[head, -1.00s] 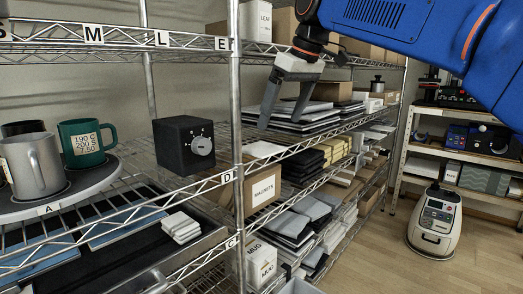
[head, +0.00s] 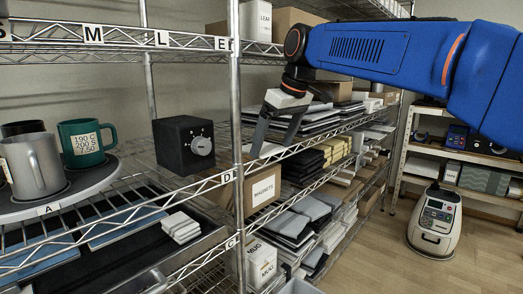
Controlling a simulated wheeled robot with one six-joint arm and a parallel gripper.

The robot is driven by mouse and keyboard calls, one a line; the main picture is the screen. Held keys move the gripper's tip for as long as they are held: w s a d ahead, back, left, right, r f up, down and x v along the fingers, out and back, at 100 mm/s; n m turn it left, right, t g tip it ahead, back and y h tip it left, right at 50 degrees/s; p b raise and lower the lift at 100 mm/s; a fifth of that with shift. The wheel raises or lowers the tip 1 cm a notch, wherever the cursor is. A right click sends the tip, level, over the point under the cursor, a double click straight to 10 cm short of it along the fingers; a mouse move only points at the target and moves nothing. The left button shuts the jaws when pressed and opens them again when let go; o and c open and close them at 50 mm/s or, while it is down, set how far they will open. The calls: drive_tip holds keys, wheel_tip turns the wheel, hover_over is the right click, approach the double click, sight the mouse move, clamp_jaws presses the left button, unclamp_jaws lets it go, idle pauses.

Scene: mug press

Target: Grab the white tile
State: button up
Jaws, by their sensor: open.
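A small stack of white tiles (head: 180,226) lies on the lower left shelf, beside blue-grey flat panels. Another flat white piece (head: 270,150) lies on the shelf right of the post, partly hidden by my gripper; I cannot tell if it is a tile. My gripper (head: 273,147) is open and empty, with its fingers pointing down in front of the dark flat stacks on the right-hand rack. It is right of the metal post and well apart from the white stack.
A metal post (head: 236,120) stands between the white stack and my gripper. A magnets box (head: 262,190) sits below my gripper.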

drive_tip(key=shift+c, duration=0.6)
drive_tip(key=c, duration=0.8)
